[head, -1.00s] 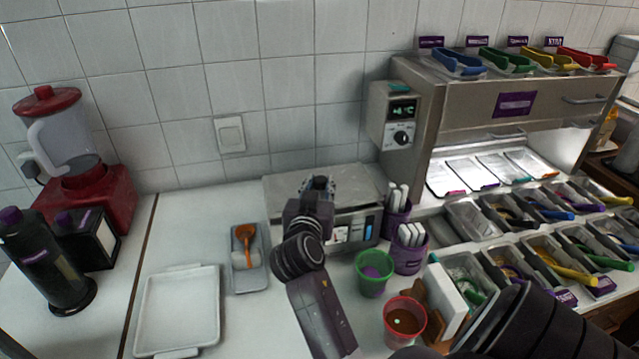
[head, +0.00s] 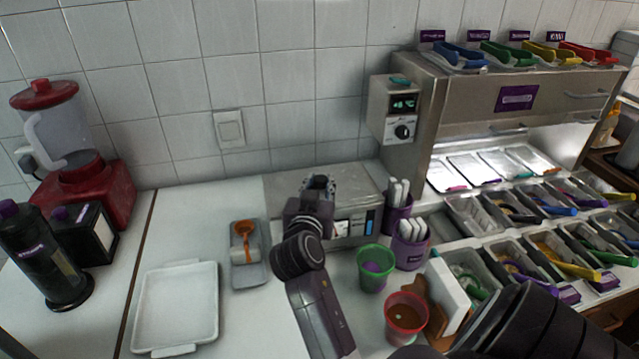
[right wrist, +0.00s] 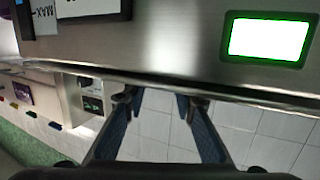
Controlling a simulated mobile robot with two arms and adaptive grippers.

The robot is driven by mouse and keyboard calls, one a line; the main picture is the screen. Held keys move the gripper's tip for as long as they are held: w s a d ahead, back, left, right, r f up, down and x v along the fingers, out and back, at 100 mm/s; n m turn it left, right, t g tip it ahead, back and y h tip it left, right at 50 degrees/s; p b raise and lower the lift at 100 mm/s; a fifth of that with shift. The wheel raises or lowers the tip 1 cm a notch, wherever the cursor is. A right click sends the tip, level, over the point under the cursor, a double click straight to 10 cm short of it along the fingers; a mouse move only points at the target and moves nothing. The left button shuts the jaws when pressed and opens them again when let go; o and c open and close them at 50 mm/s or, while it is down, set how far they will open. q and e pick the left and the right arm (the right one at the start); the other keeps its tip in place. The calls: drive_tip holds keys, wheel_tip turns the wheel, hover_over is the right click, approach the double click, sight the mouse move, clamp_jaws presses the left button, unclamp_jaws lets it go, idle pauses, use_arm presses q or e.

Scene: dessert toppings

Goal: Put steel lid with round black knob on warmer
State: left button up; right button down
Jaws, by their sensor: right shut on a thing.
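My right gripper (head: 318,183) is over the low steel appliance (head: 350,240), which has labels and a display on its front. In the right wrist view my gripper fingers (right wrist: 160,98) stand apart by the edge of a steel surface (right wrist: 170,40) with a lit green display. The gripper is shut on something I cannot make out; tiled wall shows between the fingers. I cannot clearly see a steel lid or a round black knob; my gripper hides part of the appliance top. I cannot tell whether this appliance is the warmer. My left gripper is not in view.
Spoon cups (head: 410,246), a green cup (head: 375,268) and a red cup (head: 406,318) stand close right. Left are a grey tray with an orange spoon (head: 249,278), a white tray (head: 137,325) and a red blender (head: 88,200). The topping station (head: 470,95) is right.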

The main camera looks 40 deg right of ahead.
drive_tip(key=shift+r, duration=0.1)
drive_tip(key=c, duration=1.5)
unclamp_jaws()
wheel_tip(320, 180, up, 7)
drive_tip(key=p, duration=0.5)
drive_tip(key=shift+p, duration=0.4)
drive_tip(key=shift+a+f, duration=0.1)
drive_tip(key=shift+f, duration=0.1)
